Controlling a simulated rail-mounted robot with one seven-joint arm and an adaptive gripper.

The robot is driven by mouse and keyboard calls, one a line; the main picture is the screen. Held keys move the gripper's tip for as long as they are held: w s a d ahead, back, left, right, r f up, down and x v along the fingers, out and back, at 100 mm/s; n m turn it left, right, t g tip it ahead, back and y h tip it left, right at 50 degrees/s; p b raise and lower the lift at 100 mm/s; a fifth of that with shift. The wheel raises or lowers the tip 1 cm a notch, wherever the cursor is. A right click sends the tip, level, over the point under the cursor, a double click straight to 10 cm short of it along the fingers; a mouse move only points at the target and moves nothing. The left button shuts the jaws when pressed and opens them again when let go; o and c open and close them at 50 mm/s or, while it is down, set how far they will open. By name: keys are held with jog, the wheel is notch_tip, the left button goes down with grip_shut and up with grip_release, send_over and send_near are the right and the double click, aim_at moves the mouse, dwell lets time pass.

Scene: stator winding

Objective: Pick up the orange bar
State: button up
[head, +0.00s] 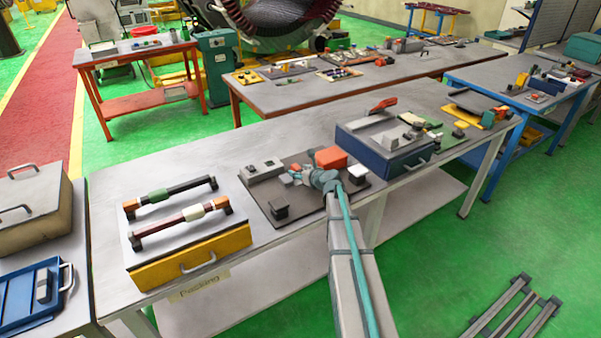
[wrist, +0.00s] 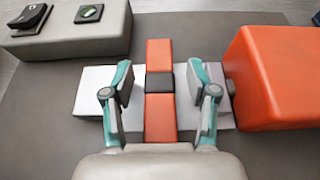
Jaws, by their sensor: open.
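The orange bar (wrist: 160,122) lies lengthwise up the middle of the wrist view, with a dark band (wrist: 160,83) across it. It lies across a white and pale grey block (wrist: 92,90) on a dark plate. My gripper (wrist: 161,85) is open, with one teal and grey finger on each side of the bar and a gap to it on both sides. In the head view my gripper (head: 318,180) is over the dark plate (head: 270,205) on the middle table. The bar is hidden there or too small to make out.
A large orange block (wrist: 275,75) stands close right of my gripper; it also shows in the head view (head: 331,158). A grey box (wrist: 65,38) with switches is at upper left. A yellow case with two handled bars (head: 190,255) and a blue case (head: 385,155) flank the plate.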

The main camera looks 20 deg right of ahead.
grip_shut()
dwell(0.5)
